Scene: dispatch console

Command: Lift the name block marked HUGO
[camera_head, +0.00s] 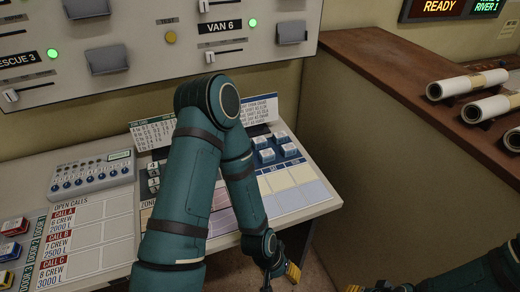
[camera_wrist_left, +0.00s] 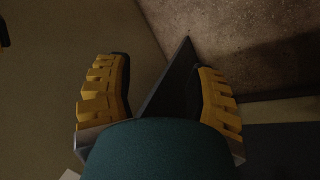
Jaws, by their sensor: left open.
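Several small white-and-blue blocks (camera_head: 267,156) stand on the console desk, right of my left arm. Their lettering is too small to read, so I cannot tell which is HUGO. Other small blocks (camera_head: 153,170) show left of the arm, partly hidden by it. My left gripper (camera_head: 280,276) hangs low past the desk's front edge, away from the blocks. In the left wrist view its two yellow fingers (camera_wrist_left: 160,95) are apart, with no block between them. My right gripper (camera_head: 362,289) is mostly cut off at the bottom edge; its jaws cannot be judged.
The desk (camera_head: 318,200) has coloured pads in front of the blocks. Behind them stand printed cards (camera_head: 262,108). A grey keypad box (camera_head: 92,175) sits at left, beside a calls chart (camera_head: 85,240). A brown counter (camera_head: 400,85) with paper rolls (camera_head: 466,84) rises at right.

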